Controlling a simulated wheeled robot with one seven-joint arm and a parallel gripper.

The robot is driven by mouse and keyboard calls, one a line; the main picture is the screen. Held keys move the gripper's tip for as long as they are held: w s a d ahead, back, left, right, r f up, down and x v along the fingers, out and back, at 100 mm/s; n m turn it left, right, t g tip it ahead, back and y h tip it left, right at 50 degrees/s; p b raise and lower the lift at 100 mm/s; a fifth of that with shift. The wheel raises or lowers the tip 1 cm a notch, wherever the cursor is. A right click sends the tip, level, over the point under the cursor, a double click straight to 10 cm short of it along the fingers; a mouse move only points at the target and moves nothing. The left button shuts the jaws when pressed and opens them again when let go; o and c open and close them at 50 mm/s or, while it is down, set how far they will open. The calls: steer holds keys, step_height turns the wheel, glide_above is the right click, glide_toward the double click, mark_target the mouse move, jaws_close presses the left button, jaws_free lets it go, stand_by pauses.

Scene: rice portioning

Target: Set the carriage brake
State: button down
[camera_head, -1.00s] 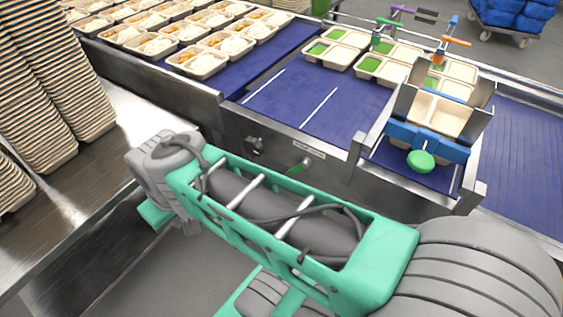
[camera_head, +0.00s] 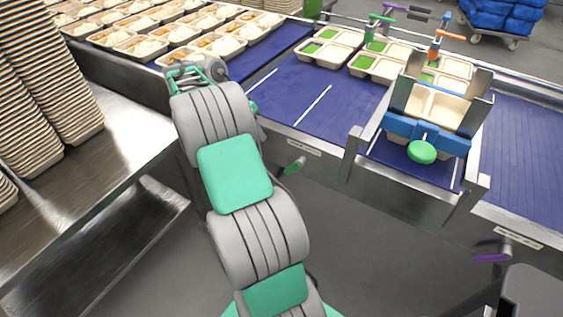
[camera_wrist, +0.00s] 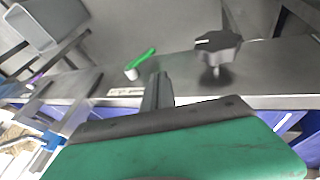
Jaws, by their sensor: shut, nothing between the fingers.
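The carriage (camera_head: 430,140), a steel frame with a blue bar and a round green knob (camera_head: 421,152), straddles the blue belt at right. A green lever (camera_head: 294,166) sticks out from the conveyor's front side; it also shows in the wrist view (camera_wrist: 142,60) with a white hub. A black star knob (camera_wrist: 217,46) is right of it in the wrist view; my arm hides it in the head view. I cannot tell which control is the brake.
A purple lever (camera_head: 492,257) sits on the conveyor front at lower right. Filled trays (camera_head: 180,35) stand on the far belt; trays with green portions (camera_head: 325,48) stand behind the carriage. A steel table (camera_head: 85,180) with tall tray stacks (camera_head: 45,80) is at left.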

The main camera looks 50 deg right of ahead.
mark_target(294, 166)
steer(key=x, duration=0.4)
steer(key=s+b+x, duration=0.1)
steer(key=x, duration=0.3)
steer(key=s+x, duration=0.1)
steer(key=x, duration=0.4)
steer(key=shift+s+a+r+b, duration=0.1)
steer(key=shift+a+r+b, duration=0.1)
steer(key=shift+a+b, duration=0.15)
